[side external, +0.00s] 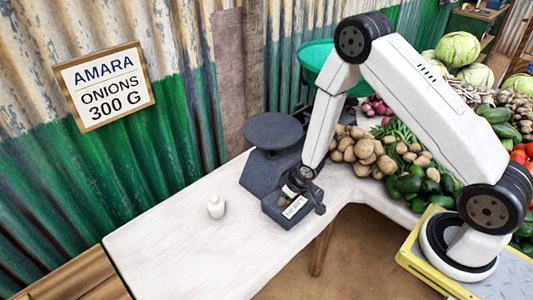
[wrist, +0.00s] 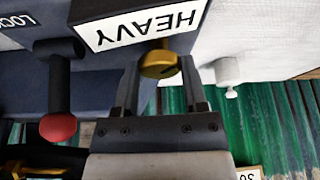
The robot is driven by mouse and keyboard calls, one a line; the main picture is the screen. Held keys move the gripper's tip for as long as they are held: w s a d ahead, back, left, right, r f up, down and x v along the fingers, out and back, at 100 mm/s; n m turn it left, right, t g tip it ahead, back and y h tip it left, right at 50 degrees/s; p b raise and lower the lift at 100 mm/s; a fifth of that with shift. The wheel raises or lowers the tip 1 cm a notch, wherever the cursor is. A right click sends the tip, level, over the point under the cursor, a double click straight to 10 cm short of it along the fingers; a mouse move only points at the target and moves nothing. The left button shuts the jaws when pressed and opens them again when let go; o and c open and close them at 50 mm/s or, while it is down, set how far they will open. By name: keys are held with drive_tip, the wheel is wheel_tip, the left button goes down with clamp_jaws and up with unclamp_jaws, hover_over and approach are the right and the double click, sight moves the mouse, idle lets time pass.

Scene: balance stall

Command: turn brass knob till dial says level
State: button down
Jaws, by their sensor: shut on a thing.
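The dark balance scale (side external: 256,177) stands on the white table with its round pan (side external: 273,129) empty. Its white plate (side external: 294,207) reads HEAVY, upside down in the wrist view (wrist: 138,22). The brass knob (wrist: 158,62) sits just by this plate, between my fingers. My gripper (wrist: 159,82) is shut on the knob, one finger on each side. In the side view my gripper (side external: 302,180) comes down over the front of the scale and hides the knob.
A lever with a red end (wrist: 58,126) sticks out beside the knob, near a partly seen LOCK label (wrist: 14,20). A small white knobbed object (side external: 216,207) stands on the table. Potatoes (side external: 362,148) and other vegetables lie behind my arm. The table's left part is clear.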

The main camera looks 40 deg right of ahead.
sight(295, 204)
drive_tip(key=shift+w+n+y, duration=0.1)
drive_tip(key=shift+n+y, duration=0.7)
drive_tip(key=shift+n, duration=1.4)
drive_tip(key=shift+c, duration=0.7)
unclamp_jaws()
drive_tip(key=shift+d+r, duration=0.1)
drive_tip(key=v, duration=0.7)
drive_tip(key=shift+r, duration=0.35)
drive_tip(key=shift+r, duration=0.15)
